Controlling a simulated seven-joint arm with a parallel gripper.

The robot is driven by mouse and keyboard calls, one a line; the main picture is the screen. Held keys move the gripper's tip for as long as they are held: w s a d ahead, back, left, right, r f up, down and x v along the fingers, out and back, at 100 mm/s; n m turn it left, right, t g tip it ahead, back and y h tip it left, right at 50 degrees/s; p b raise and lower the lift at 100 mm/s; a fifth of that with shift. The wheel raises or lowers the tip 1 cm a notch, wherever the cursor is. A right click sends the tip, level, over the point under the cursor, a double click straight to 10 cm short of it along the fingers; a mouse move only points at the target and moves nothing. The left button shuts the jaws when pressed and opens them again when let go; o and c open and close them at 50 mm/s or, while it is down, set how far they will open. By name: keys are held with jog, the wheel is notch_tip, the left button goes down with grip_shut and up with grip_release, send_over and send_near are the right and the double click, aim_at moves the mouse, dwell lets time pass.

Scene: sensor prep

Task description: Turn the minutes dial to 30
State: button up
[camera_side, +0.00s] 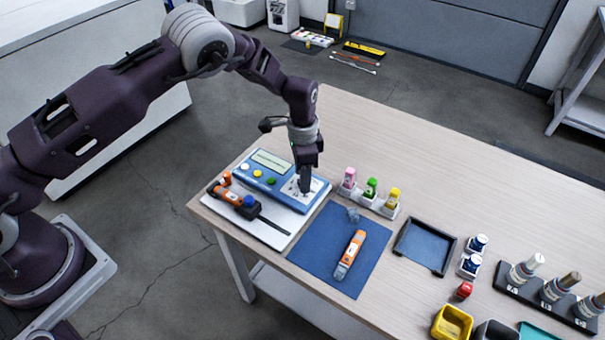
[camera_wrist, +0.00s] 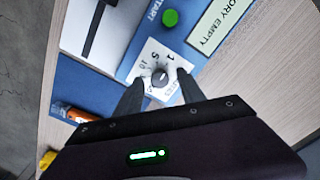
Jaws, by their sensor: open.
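The blue device (camera_side: 258,177) lies near the table's far left edge, with a display (camera_side: 272,161) and white, yellow and green buttons. At its right end is a white dial plate (camera_side: 290,188), mostly covered by my gripper (camera_side: 305,188) in the side view. In the wrist view the minutes dial (camera_wrist: 160,78) is a small grey knob on a white plate (camera_wrist: 150,60) printed with 1, 5 and 10; other marks are hidden or blurred. My gripper (camera_wrist: 159,90) is open, its fingers on either side of the dial. I cannot tell whether they touch it or the exact pointer setting.
A white board (camera_side: 285,238) with an orange tool and black strip lies in front of the device. A blue mat (camera_side: 318,240) holds another orange tool (camera_side: 350,254). Pink, green and yellow bottles (camera_side: 371,187) stand close right of my gripper. A dark tray (camera_side: 425,247) lies further right.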

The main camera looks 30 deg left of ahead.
grip_shut()
